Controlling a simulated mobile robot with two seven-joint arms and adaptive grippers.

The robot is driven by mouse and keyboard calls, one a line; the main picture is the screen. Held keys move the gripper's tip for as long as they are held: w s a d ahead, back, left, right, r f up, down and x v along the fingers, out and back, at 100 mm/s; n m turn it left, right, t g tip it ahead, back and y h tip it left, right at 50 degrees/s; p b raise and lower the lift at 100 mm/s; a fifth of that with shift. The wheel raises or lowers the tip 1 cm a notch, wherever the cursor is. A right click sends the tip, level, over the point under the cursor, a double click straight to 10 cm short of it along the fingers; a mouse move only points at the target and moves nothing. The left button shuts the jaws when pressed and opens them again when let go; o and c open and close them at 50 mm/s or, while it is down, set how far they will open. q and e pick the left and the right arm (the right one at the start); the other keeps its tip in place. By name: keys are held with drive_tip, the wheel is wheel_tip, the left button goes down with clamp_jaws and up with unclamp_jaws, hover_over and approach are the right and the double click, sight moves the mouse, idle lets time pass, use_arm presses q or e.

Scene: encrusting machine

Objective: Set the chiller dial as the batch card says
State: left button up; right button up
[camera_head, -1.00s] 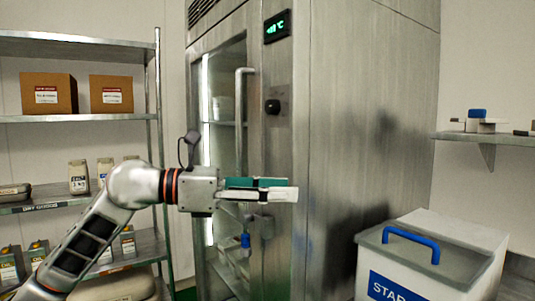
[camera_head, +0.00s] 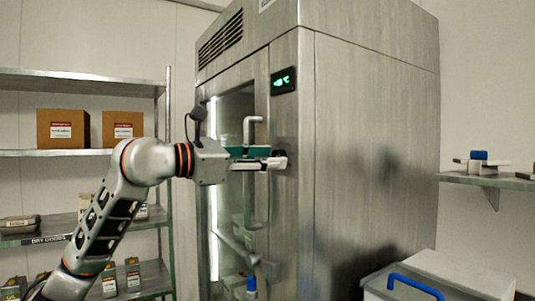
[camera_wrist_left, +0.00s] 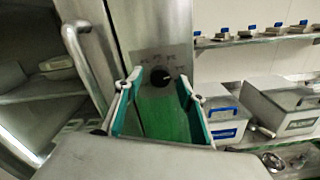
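The chiller (camera_head: 368,130) is a tall steel cabinet with a glass door on its left. Its black round dial (camera_head: 281,156) sits below the green display (camera_head: 284,80), whose digits are too small to read surely. My left gripper (camera_head: 275,164) reaches in from the left, its fingertips at the dial. In the left wrist view the two teal-lined fingers (camera_wrist_left: 159,80) are apart, with the dial (camera_wrist_left: 160,77) showing between their tips. I cannot tell whether they touch it. Faint marks (camera_wrist_left: 165,58) surround the dial, too blurred to read. No batch card and no right gripper show.
A vertical door handle (camera_head: 251,128) stands just left of the dial, close to my left gripper. A shelving rack (camera_head: 75,152) with boxes is at the left. A lidded bin (camera_head: 445,272) with a blue handle stands at the lower right, below a wall shelf (camera_head: 500,180).

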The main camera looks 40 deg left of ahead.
use_arm(q)
drive_tip(key=shift+w+d, duration=0.15)
drive_tip(key=shift+w, duration=0.2)
drive_tip(key=c, duration=1.1)
